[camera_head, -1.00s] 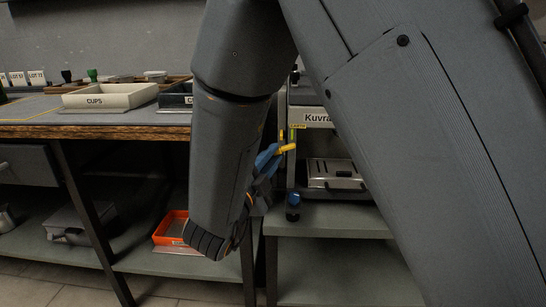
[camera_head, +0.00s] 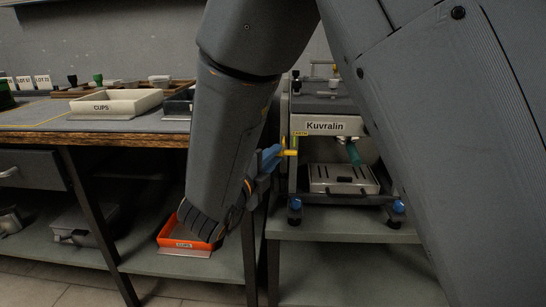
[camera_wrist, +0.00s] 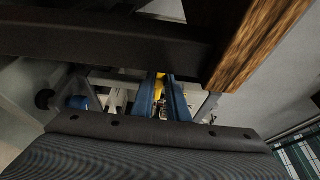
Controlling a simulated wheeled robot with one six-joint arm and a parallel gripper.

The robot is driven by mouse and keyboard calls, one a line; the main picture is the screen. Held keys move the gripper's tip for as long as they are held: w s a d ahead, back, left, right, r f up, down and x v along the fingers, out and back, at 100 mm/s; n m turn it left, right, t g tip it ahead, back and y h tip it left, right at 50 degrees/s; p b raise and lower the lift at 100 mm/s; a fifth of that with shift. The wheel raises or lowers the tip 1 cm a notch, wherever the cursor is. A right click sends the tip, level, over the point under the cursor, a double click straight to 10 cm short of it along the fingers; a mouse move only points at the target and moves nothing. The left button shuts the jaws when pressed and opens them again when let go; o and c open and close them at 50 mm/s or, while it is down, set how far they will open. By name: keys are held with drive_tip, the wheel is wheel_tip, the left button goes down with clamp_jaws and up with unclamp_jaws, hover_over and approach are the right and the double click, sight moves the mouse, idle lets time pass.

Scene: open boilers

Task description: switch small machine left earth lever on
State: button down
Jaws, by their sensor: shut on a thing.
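The small machine (camera_head: 325,126), labelled Kuvralin, stands on a grey-green stand right of centre in the head view. Its yellow left earth lever (camera_head: 289,152) is on its left side, below a small yellow earth label (camera_head: 300,133). My gripper (camera_head: 274,155) reaches the lever from the left, with its blue fingers at the yellow handle. In the wrist view my gripper (camera_wrist: 166,88) has its two blue fingers close together, with the yellow lever (camera_wrist: 160,84) between their far ends. The gripper is shut on the lever. The fingers partly hide the lever, so its exact angle is unclear.
A wooden-edged table (camera_head: 100,140) stands at left, with a cream CUPS tray (camera_head: 117,102) on top. An orange CUPS tray (camera_head: 185,240) lies on the lower shelf, close to my forearm. The table's wooden edge (camera_wrist: 262,45) is near the gripper in the wrist view.

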drive_tip(key=c, duration=1.7)
unclamp_jaws()
drive_tip(key=p+v, duration=0.2)
drive_tip(key=v, duration=0.5)
drive_tip(key=shift+s+a, duration=0.15)
drive_tip(key=shift+s, duration=0.2)
